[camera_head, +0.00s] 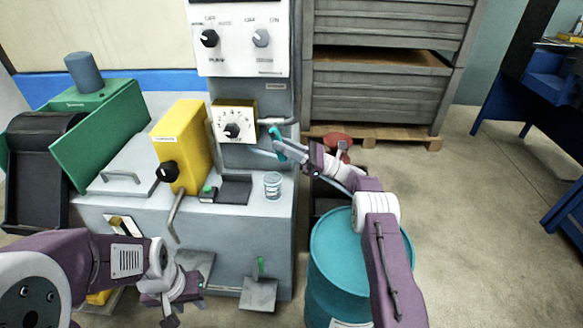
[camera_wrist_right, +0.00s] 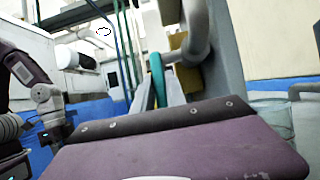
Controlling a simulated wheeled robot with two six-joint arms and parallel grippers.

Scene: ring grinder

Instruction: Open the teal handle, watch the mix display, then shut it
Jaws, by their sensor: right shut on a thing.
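The teal handle (camera_head: 275,134) is on a pipe fitting at the right side of the grey machine. My right gripper (camera_head: 282,150) reaches it from the right and is shut on it. In the right wrist view the teal handle (camera_wrist_right: 157,78) stands between the fingertips of my right gripper (camera_wrist_right: 158,93), in front of a grey pipe. My left gripper (camera_head: 172,292) hangs low at the machine's front, away from the handle; its jaws are unclear. I cannot make out a display marked mix; a white dial panel (camera_head: 235,121) with a black knob is left of the handle.
A control panel (camera_head: 240,40) with two knobs is above. A yellow box (camera_head: 183,145) and a small pale cup (camera_head: 272,185) stand on the machine's top. A teal drum (camera_head: 335,255) stands below my right arm. Open floor (camera_head: 480,220) lies to the right.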

